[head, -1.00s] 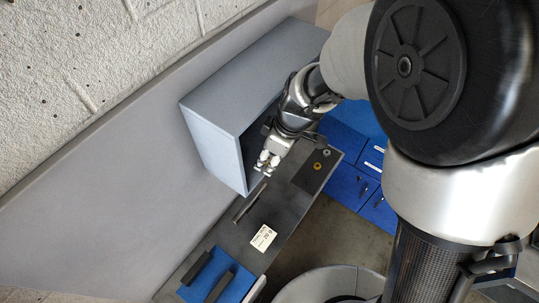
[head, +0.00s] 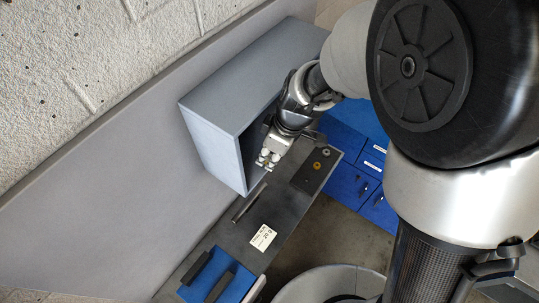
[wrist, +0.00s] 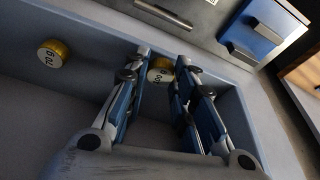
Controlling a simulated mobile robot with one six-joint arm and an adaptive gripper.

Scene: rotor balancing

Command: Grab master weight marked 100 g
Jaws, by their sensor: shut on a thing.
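In the wrist view, a small yellow weight with a white label (wrist: 160,75) sits between the fingertips of my gripper (wrist: 161,66). Its label is partly hidden and hard to read; it seems to end in "0 g". My gripper is shut on this weight. A second yellow weight, marked 70 g (wrist: 53,53), stands apart to the left. In the head view, my gripper (head: 268,160) is at the open front of a grey-blue box, and the held weight is too small to make out there.
The grey-blue box (head: 207,150) has walls close around my gripper. A dark bench top (head: 235,225) holds a bar, a white label card (head: 263,237) and a blue block with dark handles (head: 215,278). A gold ring (head: 317,166) and a grey ring (head: 326,153) lie on a dark plate.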

